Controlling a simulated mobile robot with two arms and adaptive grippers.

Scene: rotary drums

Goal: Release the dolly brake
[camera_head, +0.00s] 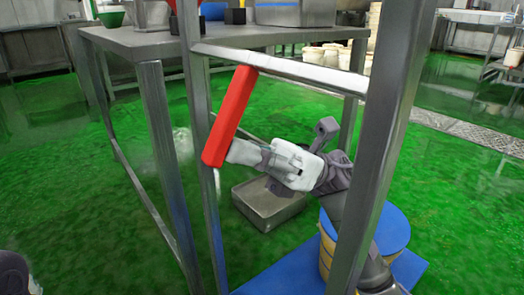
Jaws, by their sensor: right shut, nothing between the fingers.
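A long red bar (229,115), which looks like the brake lever, stands tilted beside the metal frame, its top leaning right. My right gripper (243,152) reaches in from the lower right, between the frame's posts. It is shut with nothing held, and its fingertips are at the right side of the bar's lower part. I cannot tell whether they touch it. A blue flat platform (408,268), perhaps the dolly, lies low at the bottom right under a yellow drum (327,253) with a blue top.
A grey metal frame with an upright post (388,120) and crossbar (285,67) stands close in front. A metal table (130,40) is behind it. A shallow metal bin (262,205) sits on the green floor. Floor at left is open.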

